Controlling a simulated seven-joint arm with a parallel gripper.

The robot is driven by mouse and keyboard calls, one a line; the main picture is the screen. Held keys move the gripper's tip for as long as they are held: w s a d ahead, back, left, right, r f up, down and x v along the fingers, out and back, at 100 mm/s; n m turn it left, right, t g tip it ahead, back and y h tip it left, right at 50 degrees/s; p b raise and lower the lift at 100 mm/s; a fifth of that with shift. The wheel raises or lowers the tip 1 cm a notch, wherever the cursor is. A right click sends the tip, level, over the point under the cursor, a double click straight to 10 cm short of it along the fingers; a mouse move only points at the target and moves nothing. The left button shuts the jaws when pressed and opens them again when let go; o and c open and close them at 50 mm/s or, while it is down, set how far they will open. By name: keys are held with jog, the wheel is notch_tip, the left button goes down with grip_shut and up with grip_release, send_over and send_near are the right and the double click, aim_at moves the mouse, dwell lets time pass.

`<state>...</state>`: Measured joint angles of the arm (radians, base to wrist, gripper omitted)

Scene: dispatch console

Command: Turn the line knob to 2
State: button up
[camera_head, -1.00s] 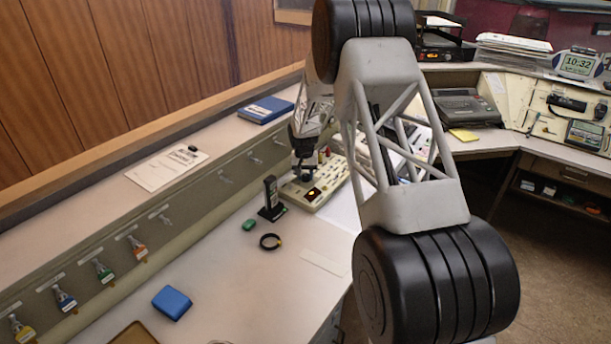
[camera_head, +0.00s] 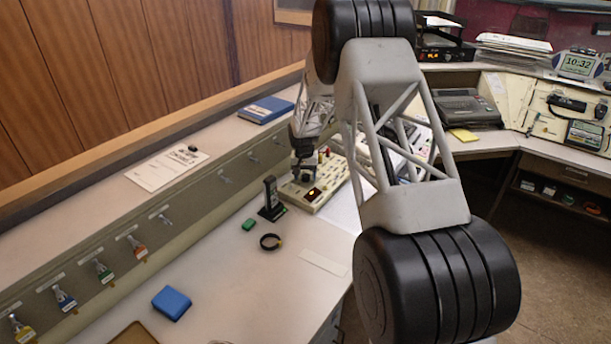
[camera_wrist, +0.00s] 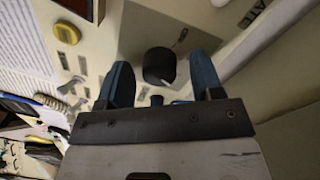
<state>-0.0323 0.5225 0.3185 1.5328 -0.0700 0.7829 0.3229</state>
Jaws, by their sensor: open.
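My gripper (camera_wrist: 160,75) is open, with its two blue fingers on either side of a black round knob (camera_wrist: 160,66) in the wrist view. The knob stands on a grey plate (camera_wrist: 135,32) of the cream console panel. I cannot tell whether the fingers touch it. A short mark shows on the plate beyond the knob, but I cannot read a number or the knob's setting. In the head view my gripper (camera_head: 304,170) is low over the far-left part of the console panel (camera_head: 318,196), hiding the knob there.
In the wrist view a yellow knob (camera_wrist: 67,32) and a small lever (camera_wrist: 72,85) are left of my gripper. In the head view a black handset-like device (camera_head: 271,200) stands near the panel, with a black ring (camera_head: 270,241) and a blue box (camera_head: 171,303) on the desk.

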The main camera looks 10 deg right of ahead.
aim_at(304, 175)
jog(key=shift+a+r, duration=0.2)
jog(key=shift+r, duration=3.65)
jog(key=shift+r, duration=0.1)
jog(key=shift+s+r, duration=0.3)
jog(key=shift+r, duration=0.15)
jog(key=s+d+r+n+t, duration=0.1)
jog(key=s+d+r, duration=0.1)
jog(key=s+r, duration=2.2)
jog(key=s+n+t, duration=0.1)
jog(key=s, duration=3.6)
jog(key=shift+s+d+f+n+t, duration=0.15)
jog(key=shift+s+d+n+t, duration=0.15)
jog(key=shift+s+d+t, duration=0.15)
